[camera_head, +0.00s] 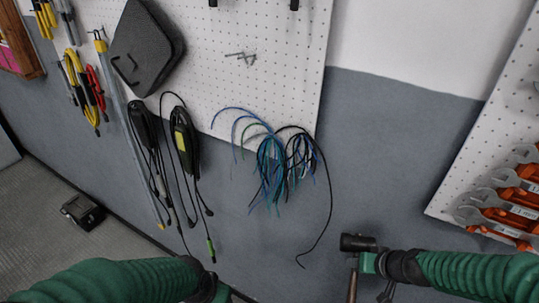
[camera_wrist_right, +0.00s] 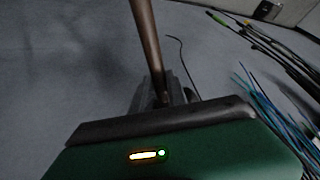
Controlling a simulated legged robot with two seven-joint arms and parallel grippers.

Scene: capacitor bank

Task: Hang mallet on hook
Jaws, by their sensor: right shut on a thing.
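My right gripper (camera_wrist_right: 165,95) is shut on the brown handle of the mallet (camera_wrist_right: 148,45) in the right wrist view. In the head view, the brown handle (camera_head: 352,285) shows at the lower right beside my right wrist, running down out of the frame. A dark cylinder just above it looks like the mallet's head, but I cannot be sure. Small metal hooks (camera_head: 241,56) stick out of the white pegboard (camera_head: 285,85); which hook is the task's is unclear. My left arm comes in at the lower left; its fingertips are out of view.
Blue and green cables (camera_head: 272,165) hang at the pegboard's lower edge. Black-cased cables (camera_head: 185,140) and a black case (camera_head: 146,48) are left of them. The grey wall (camera_head: 375,160) between the boards is clear.

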